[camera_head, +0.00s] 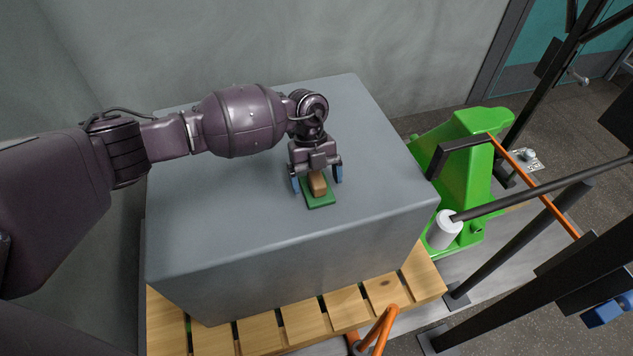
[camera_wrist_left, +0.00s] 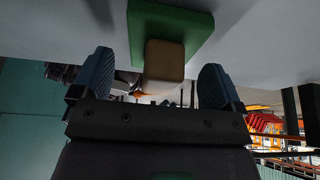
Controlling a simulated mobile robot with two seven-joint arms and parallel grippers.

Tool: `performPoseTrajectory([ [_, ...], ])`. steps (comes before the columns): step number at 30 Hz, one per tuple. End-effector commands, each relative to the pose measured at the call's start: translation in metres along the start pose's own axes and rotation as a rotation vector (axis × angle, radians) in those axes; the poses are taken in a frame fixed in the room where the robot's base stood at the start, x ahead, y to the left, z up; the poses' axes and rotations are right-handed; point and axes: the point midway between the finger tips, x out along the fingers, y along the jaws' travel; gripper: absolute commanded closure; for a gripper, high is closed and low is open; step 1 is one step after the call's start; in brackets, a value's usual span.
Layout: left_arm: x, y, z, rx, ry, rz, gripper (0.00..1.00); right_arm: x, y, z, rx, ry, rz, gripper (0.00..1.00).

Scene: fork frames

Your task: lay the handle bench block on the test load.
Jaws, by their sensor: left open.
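The handle bench block is a flat green base (camera_head: 321,201) with a brown handle on it. It rests on top of the test load, a large grey box (camera_head: 230,215). My left gripper (camera_head: 317,180) is over the block, open, with one blue finger on each side of the handle. In the left wrist view the tan handle (camera_wrist_left: 165,60) stands between the two spread fingers, with gaps on both sides, and the green base (camera_wrist_left: 195,28) lies beyond it. My right gripper is not seen.
The grey box stands on a wooden pallet (camera_head: 285,320). A green pallet truck part (camera_head: 465,170) with a white cylinder (camera_head: 444,230) is to its right. Black posts and an orange bar fill the right side. The box top around the block is clear.

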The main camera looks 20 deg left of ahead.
Motion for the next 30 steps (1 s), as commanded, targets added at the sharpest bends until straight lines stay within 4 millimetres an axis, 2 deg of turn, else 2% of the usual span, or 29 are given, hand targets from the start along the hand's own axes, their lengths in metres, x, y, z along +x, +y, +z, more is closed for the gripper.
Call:
performPoseTrajectory([
  [1, -0.017, -0.001, -0.001, 0.002, -0.009, -0.006, 0.07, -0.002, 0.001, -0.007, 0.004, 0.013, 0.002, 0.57],
  [6, -0.052, -0.001, -0.002, 0.001, -0.011, -0.007, 0.07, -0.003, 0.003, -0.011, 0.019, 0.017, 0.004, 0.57],
  [15, -0.097, -0.001, -0.001, 0.001, -0.007, -0.004, 0.07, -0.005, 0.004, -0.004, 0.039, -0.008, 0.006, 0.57],
  [21, -0.108, 0.000, -0.001, 0.000, -0.003, -0.002, 0.07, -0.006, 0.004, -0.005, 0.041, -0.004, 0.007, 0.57],
  [30, -0.108, 0.000, 0.000, 0.000, -0.002, -0.001, 0.07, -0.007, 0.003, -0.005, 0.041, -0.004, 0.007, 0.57],
])
